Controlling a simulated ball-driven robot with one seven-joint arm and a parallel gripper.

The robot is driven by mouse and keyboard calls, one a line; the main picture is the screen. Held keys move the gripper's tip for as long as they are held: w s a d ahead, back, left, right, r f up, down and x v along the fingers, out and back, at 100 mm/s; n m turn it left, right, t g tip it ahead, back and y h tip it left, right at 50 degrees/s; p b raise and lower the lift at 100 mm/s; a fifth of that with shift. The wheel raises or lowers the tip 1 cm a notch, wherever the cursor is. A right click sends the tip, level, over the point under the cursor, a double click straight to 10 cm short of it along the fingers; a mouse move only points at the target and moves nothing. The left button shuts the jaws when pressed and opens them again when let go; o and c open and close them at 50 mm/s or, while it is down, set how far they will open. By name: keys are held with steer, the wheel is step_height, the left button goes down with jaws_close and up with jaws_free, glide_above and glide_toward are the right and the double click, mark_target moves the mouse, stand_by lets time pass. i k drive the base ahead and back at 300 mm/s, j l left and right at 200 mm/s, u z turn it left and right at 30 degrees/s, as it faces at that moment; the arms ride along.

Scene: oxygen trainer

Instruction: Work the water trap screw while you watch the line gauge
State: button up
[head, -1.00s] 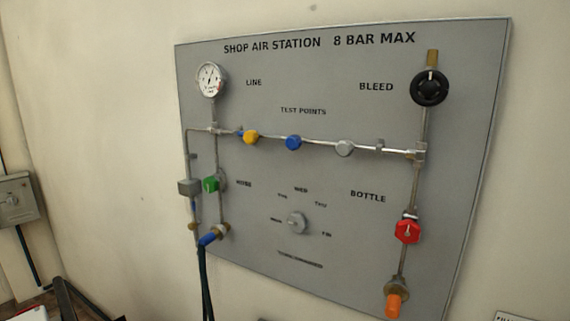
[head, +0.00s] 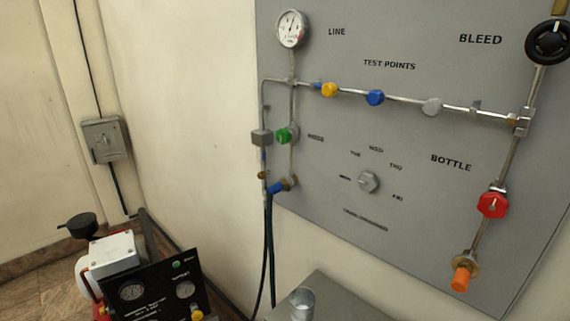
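The line gauge (head: 291,29) is a round white dial at the top left of the grey panel in the head view, beside the word LINE. Its needle is visible, but its value is too small to read. No label names a water trap. A grey block (head: 262,138) sits on the left branch pipe below the gauge. A small brass fitting (head: 263,175) shows lower on that pipe; I cannot tell whether it is the screw. My gripper is not in view.
The panel has a green knob (head: 284,135), a red bottle knob (head: 492,204) and a black bleed wheel (head: 548,42). Dark hoses (head: 269,240) hang down. Below stand a metal cup (head: 302,303) on a grey top and a black unit (head: 150,285) with dials. A grey wall box (head: 105,140) is at left.

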mark_target(262, 175)
steer(key=i+u, duration=0.45)
steer(key=i+l+u, duration=0.15)
steer(key=i+u, duration=0.3)
